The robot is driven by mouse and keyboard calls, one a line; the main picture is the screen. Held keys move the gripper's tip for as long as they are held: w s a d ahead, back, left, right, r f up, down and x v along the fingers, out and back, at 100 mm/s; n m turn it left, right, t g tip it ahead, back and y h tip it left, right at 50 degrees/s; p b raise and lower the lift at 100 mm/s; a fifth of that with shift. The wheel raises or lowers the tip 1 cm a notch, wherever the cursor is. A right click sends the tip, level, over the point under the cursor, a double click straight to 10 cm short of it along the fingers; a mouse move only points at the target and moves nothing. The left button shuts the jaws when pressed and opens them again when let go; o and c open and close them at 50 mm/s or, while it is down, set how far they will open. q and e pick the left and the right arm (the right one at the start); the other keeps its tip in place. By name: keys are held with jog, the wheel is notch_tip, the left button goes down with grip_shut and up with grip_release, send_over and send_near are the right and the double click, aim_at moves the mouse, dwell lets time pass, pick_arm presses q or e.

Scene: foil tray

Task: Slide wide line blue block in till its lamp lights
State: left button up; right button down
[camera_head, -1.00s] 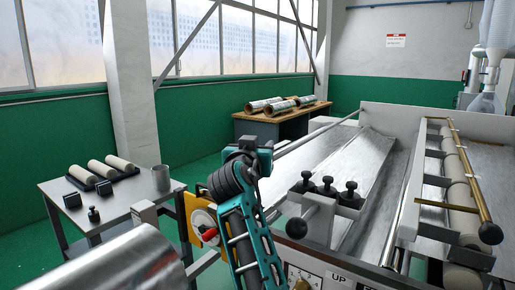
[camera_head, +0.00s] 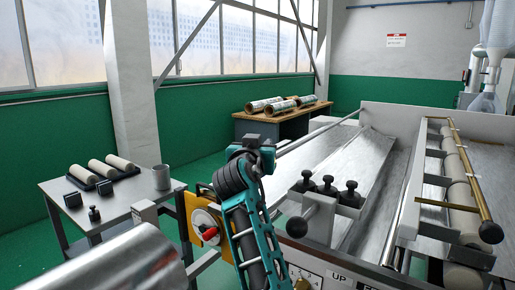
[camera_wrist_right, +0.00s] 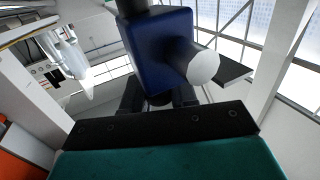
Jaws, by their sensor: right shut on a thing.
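My right gripper (camera_head: 258,146) stands up in the middle of the head view, on the teal arm rising from the bottom edge, left of the machine. In the right wrist view a dark blue block (camera_wrist_right: 158,48) with a pale round stub (camera_wrist_right: 202,66) sits just beyond the dark fingers (camera_wrist_right: 158,97). The gripper is shut on the block, though the exact contact is hard to make out. The block's blue face does not show clearly in the head view. I cannot pick out a slot or a lamp. My left gripper is not in view.
The machine's metal bed (camera_head: 345,170) and black knobs (camera_head: 328,184) lie right of my arm. A yellow panel with a red switch (camera_head: 209,233) is close on its left. A side table (camera_head: 125,200) with rollers stands left. A large silver roll (camera_head: 120,268) fills the lower left.

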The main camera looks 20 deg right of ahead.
jog(key=shift+w+d+r, duration=0.1)
jog(key=shift+w+d, duration=0.6)
jog(key=shift+d, duration=0.2)
jog(key=c, duration=0.9)
grip_release()
jog(key=shift+a, duration=0.1)
jog(key=shift+c, duration=0.2)
jog(key=shift+s, duration=0.15)
jog(key=shift+s+a, duration=0.25)
jog(key=shift+s, duration=0.05)
jog(key=v, duration=1.2)
jog(key=shift+b, duration=0.4)
